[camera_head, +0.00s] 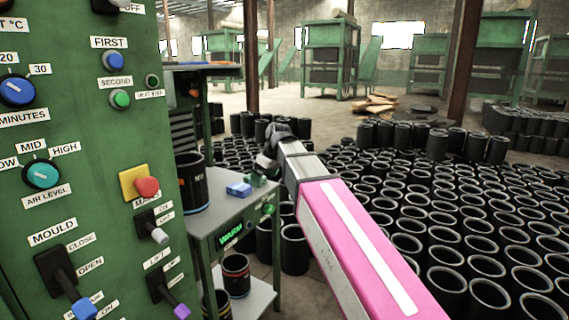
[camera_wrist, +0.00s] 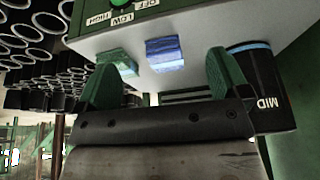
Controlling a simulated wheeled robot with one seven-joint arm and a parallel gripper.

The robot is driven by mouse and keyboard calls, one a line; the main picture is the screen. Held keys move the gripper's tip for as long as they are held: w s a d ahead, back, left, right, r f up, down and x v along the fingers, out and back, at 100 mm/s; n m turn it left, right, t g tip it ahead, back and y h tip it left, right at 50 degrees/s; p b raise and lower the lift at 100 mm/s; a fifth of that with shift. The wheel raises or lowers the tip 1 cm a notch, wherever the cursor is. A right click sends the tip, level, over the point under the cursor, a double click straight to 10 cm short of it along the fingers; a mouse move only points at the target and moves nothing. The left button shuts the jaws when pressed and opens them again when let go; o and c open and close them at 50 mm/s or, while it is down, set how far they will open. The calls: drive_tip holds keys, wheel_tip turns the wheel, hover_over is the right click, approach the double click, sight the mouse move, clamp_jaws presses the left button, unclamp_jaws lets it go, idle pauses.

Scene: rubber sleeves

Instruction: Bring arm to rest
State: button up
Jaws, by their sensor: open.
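My arm reaches forward from the lower right of the head view. My gripper (camera_head: 265,168) is over or beside the small grey bench (camera_head: 222,214), partly hidden by its own wrist. In the wrist view my gripper (camera_wrist: 163,80) shows two green fingers spread wide apart, with nothing held between them. Beyond the fingertips, a blue block (camera_wrist: 165,54) and a green block (camera_wrist: 117,62) lie on the pale bench top. The blue block also shows in the head view (camera_head: 238,189).
A black container (camera_head: 193,183) stands on the bench; its "MID" label shows in the wrist view (camera_wrist: 265,95). Another black container (camera_head: 236,275) is on the lower shelf. A green control panel (camera_head: 90,130) stands close at left. Many black sleeves (camera_head: 450,210) cover the floor at right.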

drive_tip(key=s+d+f+m+h, duration=0.1)
drive_tip(key=s+d+f+m, duration=0.2)
drive_tip(key=s+d+f, duration=0.2)
drive_tip(key=s+d+f+m+g+h, duration=0.1)
drive_tip(key=s+d+f+m, duration=0.3)
drive_tip(key=d+f, duration=0.8)
drive_tip(key=s+d+f+m+g+h, duration=0.1)
drive_tip(key=s+d+f+m, duration=0.3)
drive_tip(key=f, duration=1.3)
drive_tip(key=s+d, duration=0.3)
drive_tip(key=d, duration=0.2)
drive_tip(key=shift+d+f+h, duration=0.15)
drive_tip(key=shift+d+h, duration=0.05)
drive_tip(key=shift+h, duration=0.1)
drive_tip(key=shift+o, duration=0.5)
drive_tip(key=shift+w, duration=0.1)
